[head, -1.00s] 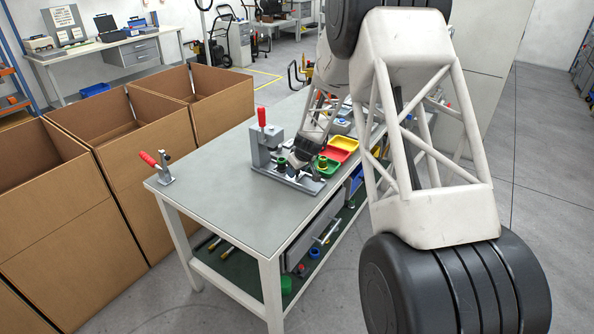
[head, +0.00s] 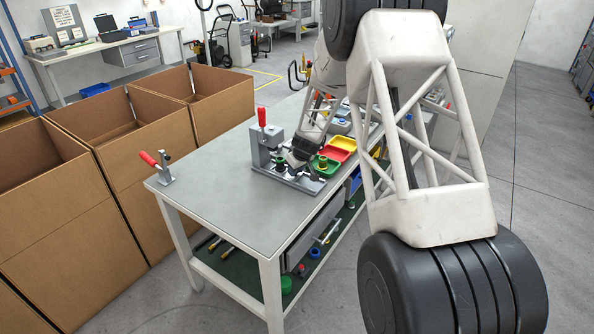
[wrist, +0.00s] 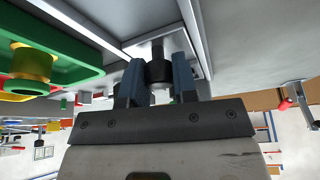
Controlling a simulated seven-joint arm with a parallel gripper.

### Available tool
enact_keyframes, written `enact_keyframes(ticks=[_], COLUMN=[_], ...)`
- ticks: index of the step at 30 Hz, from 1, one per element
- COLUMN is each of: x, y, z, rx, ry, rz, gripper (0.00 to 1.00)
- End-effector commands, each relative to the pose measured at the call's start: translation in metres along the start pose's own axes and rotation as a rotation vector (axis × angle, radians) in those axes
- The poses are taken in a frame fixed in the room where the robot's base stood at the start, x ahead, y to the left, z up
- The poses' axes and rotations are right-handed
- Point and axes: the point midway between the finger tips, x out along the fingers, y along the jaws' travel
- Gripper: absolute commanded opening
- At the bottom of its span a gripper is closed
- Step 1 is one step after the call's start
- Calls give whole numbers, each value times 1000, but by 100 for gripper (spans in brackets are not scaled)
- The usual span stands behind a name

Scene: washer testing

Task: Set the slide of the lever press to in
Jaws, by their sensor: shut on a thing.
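The lever press (head: 263,153) stands on the workbench, a grey block with an upright red-handled lever (head: 261,117) and a low grey base reaching right. My gripper (head: 291,168) is over this base, right of the upright block. In the wrist view my gripper (wrist: 158,80) has its two blue-grey fingers on either side of a black knob (wrist: 159,70) on a grey metal part, shut on it. This looks like the slide's knob. The rest of the slide is mostly hidden by the gripper, so its exact position cannot be told.
A green tray (head: 328,171) holding a green-and-yellow part lies close right of my gripper, with yellow and red trays behind. A red-handled clamp (head: 160,167) stands at the bench's left corner. The bench top (head: 225,205) between is clear. Cardboard boxes (head: 150,150) stand left.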

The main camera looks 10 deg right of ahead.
Motion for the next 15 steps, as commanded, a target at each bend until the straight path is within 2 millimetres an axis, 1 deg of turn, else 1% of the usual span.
enact_keyframes(ticks=[3, 6, 9, 15], x=[7, 12, 14, 14], y=[-5, -9, -10, -10], z=[-17, -30, -34, -34], rx=[-2, -3, -1, -1], ry=[1, 1, 1, 2], rz=[0, 0, 1, 1], gripper=[0, 0, 0, 0])
